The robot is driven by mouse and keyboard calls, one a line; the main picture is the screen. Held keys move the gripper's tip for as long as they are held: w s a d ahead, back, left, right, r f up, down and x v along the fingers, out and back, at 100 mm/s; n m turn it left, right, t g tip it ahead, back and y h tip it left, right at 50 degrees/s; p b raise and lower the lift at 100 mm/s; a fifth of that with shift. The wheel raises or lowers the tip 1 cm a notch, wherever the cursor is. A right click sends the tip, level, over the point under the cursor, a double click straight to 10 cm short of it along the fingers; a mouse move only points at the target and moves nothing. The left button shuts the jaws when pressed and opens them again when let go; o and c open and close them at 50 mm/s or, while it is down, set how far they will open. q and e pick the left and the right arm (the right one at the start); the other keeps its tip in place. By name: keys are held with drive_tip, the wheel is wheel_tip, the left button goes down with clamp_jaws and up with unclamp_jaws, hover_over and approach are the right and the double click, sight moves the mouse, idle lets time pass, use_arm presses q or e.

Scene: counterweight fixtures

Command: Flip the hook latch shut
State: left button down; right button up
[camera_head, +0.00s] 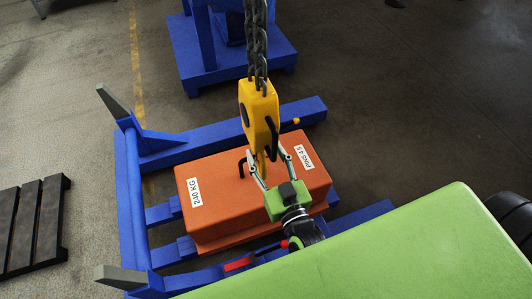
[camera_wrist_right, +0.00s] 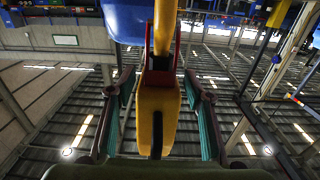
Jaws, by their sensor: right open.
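A yellow hook block (camera_head: 259,112) hangs on a dark chain (camera_head: 256,45) over an orange counterweight (camera_head: 215,219). Its lower hook end is partly hidden by my right gripper (camera_head: 266,158). That gripper is open, with one finger on each side of the hook's lower part. In the right wrist view the yellow hook (camera_wrist_right: 158,112) stands between the two spread fingers of the right gripper (camera_wrist_right: 160,88), with gaps on both sides. A dark and red part shows on the hook there. I cannot tell the latch's position. My left gripper is not in view.
The counterweight carries white labels and a black lifting loop (camera_head: 242,164), and rests on a blue frame (camera_head: 131,190) with raised grey-tipped corners. Another blue stand (camera_head: 237,62) is behind. A dark slatted pallet (camera_head: 30,225) lies at left.

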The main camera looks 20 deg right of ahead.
clamp_jaws()
drive_tip(key=shift+f+b, duration=0.2)
drive_tip(key=shift+b, duration=0.2)
drive_tip(key=t+b, duration=0.1)
drive_tip(key=b, duration=0.1)
drive_tip(key=s+t+b, duration=0.1)
drive_tip(key=b, duration=0.2)
drive_tip(key=shift+s+f+t, duration=0.25)
drive_tip(key=shift+f+t, duration=0.15)
